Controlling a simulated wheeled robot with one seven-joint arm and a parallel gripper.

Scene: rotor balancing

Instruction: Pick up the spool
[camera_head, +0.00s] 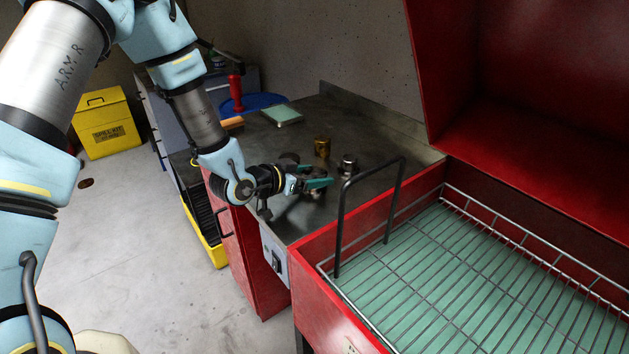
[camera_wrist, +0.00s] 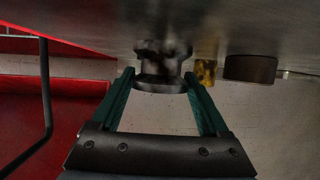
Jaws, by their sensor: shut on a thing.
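My gripper (camera_head: 318,177) reaches over the dark bench top, its green fingers shut on a small metallic spool (camera_head: 316,191). In the wrist view the spool (camera_wrist: 160,70) sits between the fingertips of my gripper (camera_wrist: 160,82), flanged, grey and blurred. The fingers hide part of it in the head view. I cannot tell whether it is clear of the bench.
A brass cylinder (camera_head: 322,147) and a silver metal part (camera_head: 348,161) stand just beyond my gripper. A dark round piece (camera_wrist: 250,68) shows in the wrist view. A black hoop handle (camera_head: 342,215) and red washer tub (camera_head: 305,262) stand close on the right.

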